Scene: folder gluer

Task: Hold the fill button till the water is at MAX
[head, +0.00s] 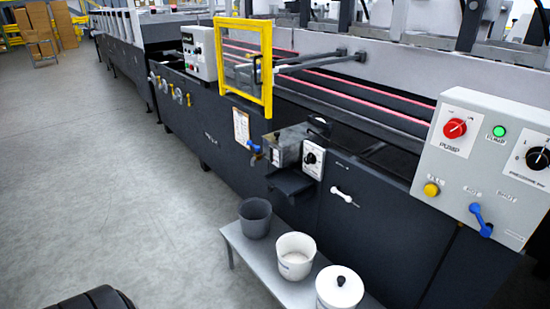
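A grey control panel (482,165) stands at the right. It carries a red knob (455,128) labelled PUMP, a lit green lamp (499,131), a black dial (538,158), a yellow push button (431,189) and a blue lever (481,221). The small labels over the yellow button and lever are too blurred to read, so I cannot tell which control is the fill button. I see no water level or MAX mark. Neither of my grippers is in view.
A low grey bench (236,237) in front of the machine holds a dark grey bucket (255,219), a white pot (295,257) and a lidded white pot (338,291). A yellow guard frame (244,96) stands on the machine. The floor (110,180) at left is clear.

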